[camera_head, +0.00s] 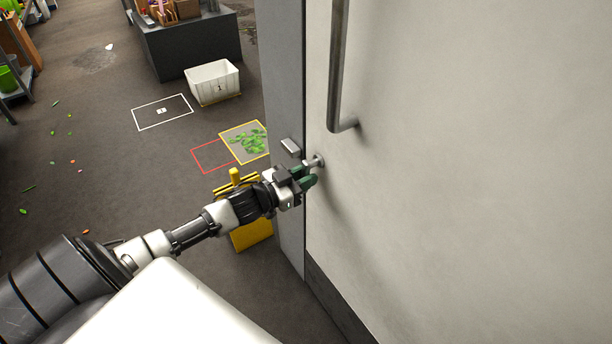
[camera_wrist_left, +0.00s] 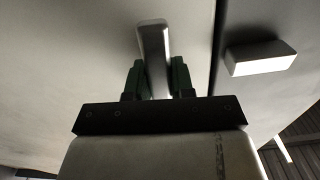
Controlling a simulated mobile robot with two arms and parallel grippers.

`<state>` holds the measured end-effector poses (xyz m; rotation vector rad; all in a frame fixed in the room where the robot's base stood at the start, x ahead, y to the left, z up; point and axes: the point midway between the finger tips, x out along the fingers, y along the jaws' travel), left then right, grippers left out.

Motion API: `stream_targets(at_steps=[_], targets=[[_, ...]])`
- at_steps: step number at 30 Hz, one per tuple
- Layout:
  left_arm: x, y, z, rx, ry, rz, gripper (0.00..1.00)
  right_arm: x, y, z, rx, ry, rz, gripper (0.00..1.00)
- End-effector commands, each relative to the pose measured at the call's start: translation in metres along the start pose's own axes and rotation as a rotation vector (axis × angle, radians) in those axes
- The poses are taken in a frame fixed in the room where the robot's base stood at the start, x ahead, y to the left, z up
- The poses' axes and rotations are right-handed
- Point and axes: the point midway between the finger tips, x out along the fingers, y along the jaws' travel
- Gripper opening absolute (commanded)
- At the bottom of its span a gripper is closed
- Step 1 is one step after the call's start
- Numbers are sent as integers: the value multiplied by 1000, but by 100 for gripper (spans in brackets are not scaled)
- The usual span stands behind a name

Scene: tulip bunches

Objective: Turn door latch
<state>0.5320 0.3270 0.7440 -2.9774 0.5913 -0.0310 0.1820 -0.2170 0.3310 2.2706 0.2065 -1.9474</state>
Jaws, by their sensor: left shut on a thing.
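The door (camera_head: 470,170) is a large pale panel filling the right of the head view. Its latch (camera_head: 315,161) is a small metal piece near the door's left edge, below a long vertical pull handle (camera_head: 336,70). My left gripper (camera_head: 306,178) is at the latch, with its green fingers shut on it. In the left wrist view the latch (camera_wrist_left: 153,42) stands up between the two fingers (camera_wrist_left: 157,80), its lower part hidden by the gripper. A small metal block (camera_wrist_left: 260,58) sits beside it, across the door's edge gap. My right gripper is not in view.
A grey frame post (camera_head: 283,80) borders the door. A yellow stand (camera_head: 250,235) is beneath my left arm. A white bin (camera_head: 213,82), a dark counter (camera_head: 190,48) and marked floor squares lie farther back. Green leaves are scattered on the floor.

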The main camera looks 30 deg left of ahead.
Motion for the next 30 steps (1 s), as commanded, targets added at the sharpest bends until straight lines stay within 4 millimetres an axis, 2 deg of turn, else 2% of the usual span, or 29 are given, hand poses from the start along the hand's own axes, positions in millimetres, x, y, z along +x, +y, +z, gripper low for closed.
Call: stream_targets(at_steps=[16, 30], targets=[[0, -17, -5, 487, 1, 1, 0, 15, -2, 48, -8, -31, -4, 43], [0, -29, -15, 934, 1, 1, 0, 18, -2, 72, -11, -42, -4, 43]])
